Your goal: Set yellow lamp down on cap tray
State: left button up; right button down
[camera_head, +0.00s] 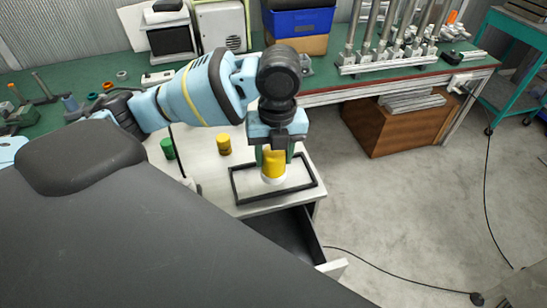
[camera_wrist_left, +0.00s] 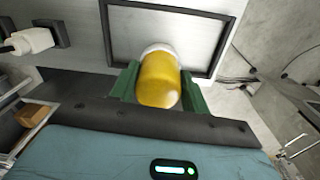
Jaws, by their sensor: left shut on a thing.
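The yellow lamp (camera_head: 273,163), with a white end, is upright inside the outline of the cap tray in the head view. It also shows in the left wrist view (camera_wrist_left: 158,82). My left gripper (camera_head: 273,153) is shut on it, with green fingers on both sides (camera_wrist_left: 160,92). The cap tray (camera_head: 234,186) has a dark raised rim and a light floor, also seen in the left wrist view (camera_wrist_left: 222,46). I cannot tell whether the lamp touches the tray floor. My right gripper is not in view.
A yellow cylinder (camera_head: 224,145) and a green cylinder (camera_head: 168,149) stand on the white top left of the tray. An open drawer (camera_head: 292,233) juts out below the tray. Behind is a green workbench with a blue bin (camera_head: 300,22) and metal posts. The tray floor around the lamp looks clear.

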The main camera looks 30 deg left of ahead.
pick_arm(q)
jog(key=shift+w+a, duration=0.4)
jog(key=shift+w, duration=0.05)
jog(key=f, duration=0.3)
jog(key=shift+w+a, duration=0.25)
jog(key=shift+a, duration=0.05)
jog(key=shift+f, duration=0.35)
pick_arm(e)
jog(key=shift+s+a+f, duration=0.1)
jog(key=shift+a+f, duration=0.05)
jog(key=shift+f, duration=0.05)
pick_arm(q)
jog(key=o, duration=1)
jog(key=shift+f, duration=0.1)
jog(key=shift+o, duration=0.2)
jog(key=r, duration=0.8)
jog(key=r+p, duration=0.1)
jog(key=r, duration=0.3)
jog(key=shift+w+d+r, duration=0.15)
jog(key=shift+w+d, duration=0.05)
jog(key=shift+d, duration=0.05)
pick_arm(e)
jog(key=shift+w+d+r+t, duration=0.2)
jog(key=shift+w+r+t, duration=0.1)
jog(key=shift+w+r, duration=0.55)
